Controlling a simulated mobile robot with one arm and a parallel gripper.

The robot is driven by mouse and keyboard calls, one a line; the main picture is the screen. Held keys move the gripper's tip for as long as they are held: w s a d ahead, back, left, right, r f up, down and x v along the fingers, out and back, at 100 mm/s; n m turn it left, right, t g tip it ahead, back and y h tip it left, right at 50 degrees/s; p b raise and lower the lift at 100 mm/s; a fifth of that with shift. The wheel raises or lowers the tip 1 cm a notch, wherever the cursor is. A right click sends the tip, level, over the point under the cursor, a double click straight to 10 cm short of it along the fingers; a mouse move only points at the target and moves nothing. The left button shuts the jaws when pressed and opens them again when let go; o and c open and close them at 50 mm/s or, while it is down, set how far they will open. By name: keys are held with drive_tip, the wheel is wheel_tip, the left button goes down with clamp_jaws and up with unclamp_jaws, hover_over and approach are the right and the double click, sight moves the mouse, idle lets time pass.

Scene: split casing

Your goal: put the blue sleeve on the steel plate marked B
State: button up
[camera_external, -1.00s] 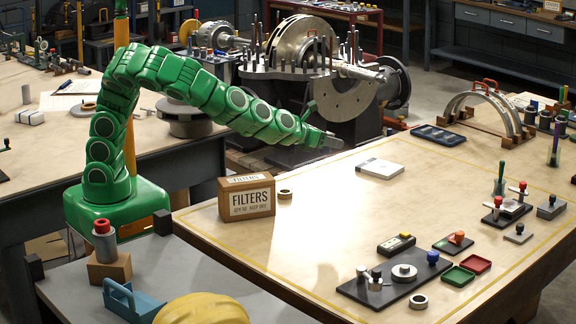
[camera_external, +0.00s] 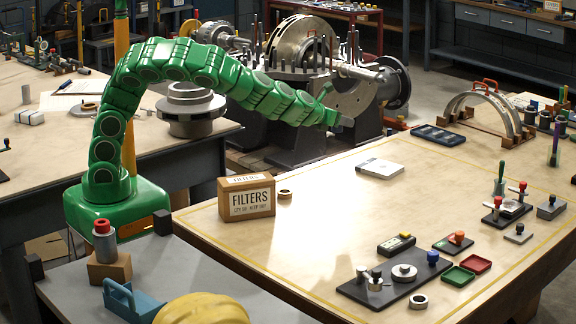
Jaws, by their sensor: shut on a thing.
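My gripper (camera_external: 345,121) is at the end of the green arm, raised over the far left side of the wooden table. It is shut on a small grey-blue thing at its tip, too small here to identify surely as the blue sleeve. I cannot make out a blue sleeve anywhere else. No letter B is readable. I cannot tell whether either is the steel plate. My gripper is well away from both.
A FILTERS box (camera_external: 247,198) stands at the table's left edge. A white booklet (camera_external: 380,168), dark tray (camera_external: 438,137) and arched casing half (camera_external: 482,100) lie behind. A dark fixture plate (camera_external: 395,283) and green and red trays (camera_external: 458,276) are in front. The table's middle is clear.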

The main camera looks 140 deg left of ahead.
drive_tip(key=s+a, duration=0.1)
drive_tip(key=a, duration=0.1)
hover_over(383, 165)
drive_tip(key=f, duration=0.8)
drive_tip(key=shift+s+d+f, duration=0.1)
drive_tip(key=shift+s+d, duration=0.2)
drive_tip(key=shift+d, duration=0.1)
drive_tip(key=shift+w+a+f, duration=0.25)
drive_tip(key=shift+a+f, duration=0.15)
drive_tip(key=shift+f, duration=1.75)
drive_tip(key=shift+f, duration=0.25)
drive_tip(key=o, duration=1.2)
